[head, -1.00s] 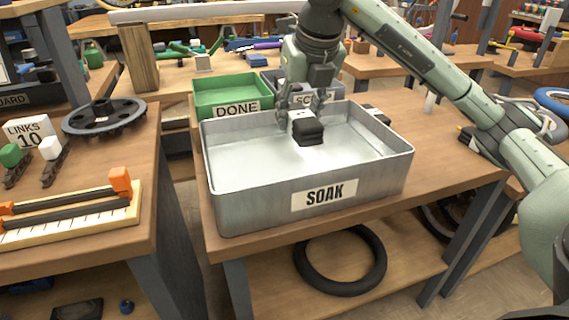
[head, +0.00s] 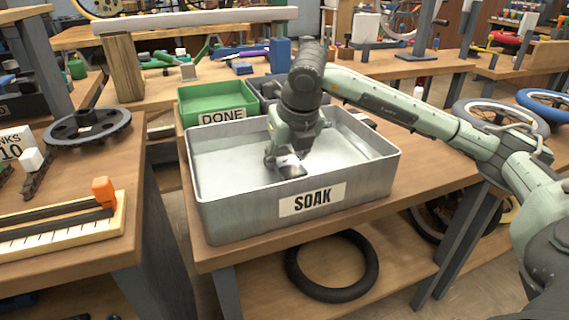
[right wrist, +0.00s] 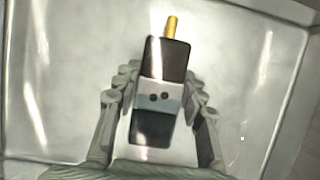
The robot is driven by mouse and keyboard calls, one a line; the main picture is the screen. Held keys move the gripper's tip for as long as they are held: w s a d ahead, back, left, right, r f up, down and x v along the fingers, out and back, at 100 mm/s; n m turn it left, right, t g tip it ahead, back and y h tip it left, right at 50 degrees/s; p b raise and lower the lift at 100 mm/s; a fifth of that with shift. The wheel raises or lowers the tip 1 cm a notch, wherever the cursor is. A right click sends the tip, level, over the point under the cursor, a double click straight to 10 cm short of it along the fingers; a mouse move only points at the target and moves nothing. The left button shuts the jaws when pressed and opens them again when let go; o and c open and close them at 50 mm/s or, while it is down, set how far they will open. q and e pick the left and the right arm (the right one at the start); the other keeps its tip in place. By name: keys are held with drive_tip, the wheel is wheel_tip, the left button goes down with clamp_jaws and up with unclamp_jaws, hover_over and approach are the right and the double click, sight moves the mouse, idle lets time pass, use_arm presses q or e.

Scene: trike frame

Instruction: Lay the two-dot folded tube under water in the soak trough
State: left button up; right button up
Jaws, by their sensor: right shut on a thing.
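The soak trough (head: 360,185) is a grey metal tray labelled SOAK on the wooden bench. My right gripper (head: 288,166) reaches down inside it. In the right wrist view my right gripper (right wrist: 158,105) is shut on the folded tube (right wrist: 165,60). The tube is a black bundle with a pale band carrying two dark dots, and a brass valve stem sticks out at its top end. In the head view the tube is mostly hidden by the gripper and the trough's front wall. I cannot tell whether it touches the trough floor. My left gripper is not in view.
A green DONE bin (head: 215,100) and a dark bin (head: 262,88) stand behind the trough. A black tyre (head: 332,265) lies on the shelf below.

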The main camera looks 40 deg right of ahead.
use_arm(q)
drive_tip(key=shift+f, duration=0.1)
use_arm(e)
drive_tip(key=shift+f, duration=0.1)
drive_tip(key=o, duration=1.2)
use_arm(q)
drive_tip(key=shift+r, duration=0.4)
use_arm(e)
drive_tip(key=shift+o, duration=0.2)
drive_tip(key=shift+r, duration=0.35)
drive_tip(key=p+v, duration=0.1)
drive_tip(key=v, duration=0.9)
drive_tip(key=shift+s+r, duration=0.2)
drive_tip(key=shift+r, duration=0.15)
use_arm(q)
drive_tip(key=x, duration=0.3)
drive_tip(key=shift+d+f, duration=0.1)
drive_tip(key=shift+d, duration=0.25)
use_arm(e)
drive_tip(key=shift+s+r, duration=0.2)
drive_tip(key=shift+r, duration=0.2)
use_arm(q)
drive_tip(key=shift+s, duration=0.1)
